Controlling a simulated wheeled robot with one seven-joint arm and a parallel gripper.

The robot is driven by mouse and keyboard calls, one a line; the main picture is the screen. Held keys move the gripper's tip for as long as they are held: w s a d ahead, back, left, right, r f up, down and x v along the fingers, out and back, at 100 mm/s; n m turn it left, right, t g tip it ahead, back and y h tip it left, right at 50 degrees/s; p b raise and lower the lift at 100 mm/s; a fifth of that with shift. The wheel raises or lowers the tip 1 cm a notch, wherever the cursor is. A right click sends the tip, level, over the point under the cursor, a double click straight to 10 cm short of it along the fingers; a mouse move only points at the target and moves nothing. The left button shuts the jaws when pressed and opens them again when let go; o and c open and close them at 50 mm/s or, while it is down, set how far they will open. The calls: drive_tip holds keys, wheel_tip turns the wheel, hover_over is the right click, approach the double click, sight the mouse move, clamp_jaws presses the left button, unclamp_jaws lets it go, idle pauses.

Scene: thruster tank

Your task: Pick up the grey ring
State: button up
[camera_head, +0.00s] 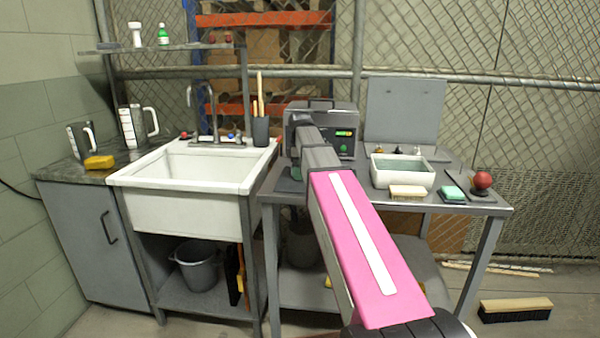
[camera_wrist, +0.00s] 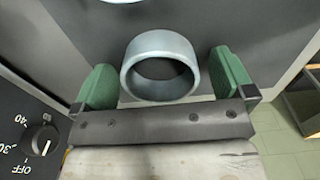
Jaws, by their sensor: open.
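The grey ring (camera_wrist: 160,97) shows in the wrist view as a short, wide, open-topped band. It lies on the dark grey surface (camera_wrist: 205,25) in the middle of the wrist view. My gripper (camera_wrist: 165,85) is open. Its green fingers stand one to the left and one to the right of the ring, with a small gap on each side. In the head view the ring cannot be seen, and my pink arm reaches over the right-hand table (camera_head: 488,207) with its end mostly hidden beside the black machine.
A black machine (camera_head: 295,107) stands close by; its dial (camera_wrist: 44,140) shows at the lower left of the wrist view. A white basin (camera_head: 402,180), sponges, a red ball (camera_head: 482,180) and a sink (camera_head: 200,205) are around. A brush (camera_head: 515,309) lies on the floor.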

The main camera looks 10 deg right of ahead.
drive_tip(key=c, duration=1)
drive_tip(key=shift+r, duration=0.1)
